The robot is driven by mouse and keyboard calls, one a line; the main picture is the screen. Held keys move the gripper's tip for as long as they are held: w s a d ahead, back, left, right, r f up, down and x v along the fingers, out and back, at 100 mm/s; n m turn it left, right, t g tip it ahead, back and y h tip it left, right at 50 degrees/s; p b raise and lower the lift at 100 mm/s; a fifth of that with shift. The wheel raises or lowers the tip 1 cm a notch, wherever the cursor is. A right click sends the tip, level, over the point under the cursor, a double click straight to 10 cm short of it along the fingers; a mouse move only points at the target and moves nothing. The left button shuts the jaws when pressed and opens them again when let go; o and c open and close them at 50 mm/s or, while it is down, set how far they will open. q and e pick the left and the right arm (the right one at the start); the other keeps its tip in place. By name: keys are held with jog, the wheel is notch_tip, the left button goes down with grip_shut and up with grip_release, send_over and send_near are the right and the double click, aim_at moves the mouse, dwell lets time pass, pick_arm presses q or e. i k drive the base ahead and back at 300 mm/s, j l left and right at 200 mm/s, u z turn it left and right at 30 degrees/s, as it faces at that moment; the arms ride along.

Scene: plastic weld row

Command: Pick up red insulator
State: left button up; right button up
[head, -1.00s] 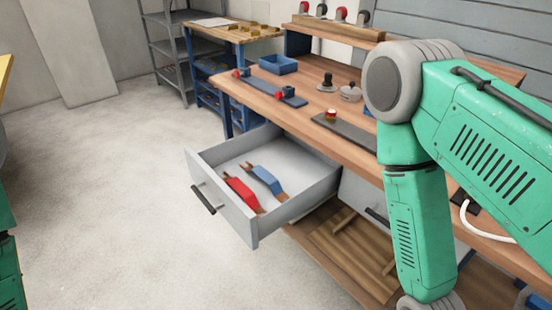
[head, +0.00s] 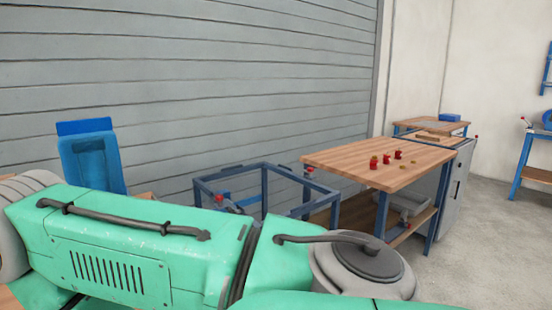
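Several small red pieces stand on a wooden-topped bench (head: 345,155) at right of centre in the head view. One red piece (head: 373,164) is nearest, with another red piece (head: 398,154) behind it. They are too small to tell whether one is the red insulator. A green arm of mine fills the lower left foreground. Neither of my grippers is in view.
An empty blue metal frame (head: 265,180) with red parts at its corners stands left of the bench. A blue box-like item (head: 92,162) stands at far left by the grey slatted wall (head: 200,80). Open floor (head: 490,240) lies at right.

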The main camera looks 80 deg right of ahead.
aim_at(374, 164)
jog(key=z, duration=3.3)
jog(key=i+l+z, duration=0.35)
jog(key=i+z, duration=0.3)
jog(key=i, duration=0.2)
jog(key=i+l, duration=0.15)
jog(key=i, duration=0.35)
jog(key=i+l, duration=0.15)
jog(key=i, duration=0.35)
jog(key=i+l, duration=0.15)
jog(key=i, duration=0.3)
